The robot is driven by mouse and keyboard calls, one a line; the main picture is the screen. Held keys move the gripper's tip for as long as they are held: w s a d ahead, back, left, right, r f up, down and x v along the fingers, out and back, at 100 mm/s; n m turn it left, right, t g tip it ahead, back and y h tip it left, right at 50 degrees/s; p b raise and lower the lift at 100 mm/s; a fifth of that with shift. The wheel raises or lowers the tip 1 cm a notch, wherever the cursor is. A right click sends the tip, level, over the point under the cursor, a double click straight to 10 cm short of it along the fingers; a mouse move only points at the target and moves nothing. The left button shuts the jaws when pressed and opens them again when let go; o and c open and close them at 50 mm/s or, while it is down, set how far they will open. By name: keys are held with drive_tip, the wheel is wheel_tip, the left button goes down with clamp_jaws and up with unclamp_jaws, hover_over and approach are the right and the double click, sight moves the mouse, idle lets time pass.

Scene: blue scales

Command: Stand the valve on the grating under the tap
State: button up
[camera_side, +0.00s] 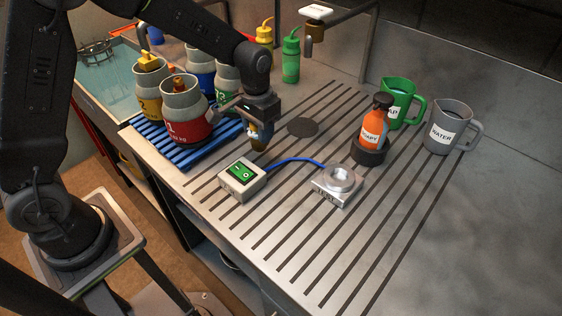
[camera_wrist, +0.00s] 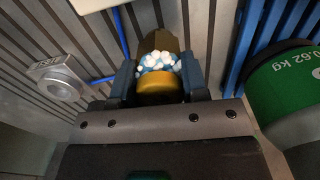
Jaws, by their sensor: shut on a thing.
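My gripper (camera_side: 260,130) is shut on a brass-yellow valve (camera_side: 257,144), which points down from it. In the wrist view the valve (camera_wrist: 158,88) sits between both fingers, with whitish-blue lumps on its middle. The valve is over the slotted steel worktop, right of the blue rack; I cannot tell whether it touches the steel. The tap (camera_side: 308,40) hangs from a bent pipe at the back. Below it a dark round grating (camera_side: 303,127) lies flat in the worktop, to the right of my gripper and clear on top.
Several labelled canisters (camera_side: 186,117) stand on the blue slatted rack (camera_side: 192,155). An orange bottle (camera_side: 375,128) and jugs (camera_side: 450,128) stand right.

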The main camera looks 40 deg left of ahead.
drive_tip(key=s+d+r+m, duration=0.2)
drive_tip(key=d+r+m, duration=0.3)
drive_tip(key=r, duration=0.3)
hover_over(304, 196)
wheel_tip(304, 196, down, 7)
drive_tip(key=shift+m, duration=0.3)
drive_tip(key=shift+f, duration=2)
drive_tip(key=shift+f, duration=0.15)
drive_tip(key=o, duration=1.2)
wheel_tip(304, 196, up, 12)
drive_tip(key=shift+r, duration=0.2)
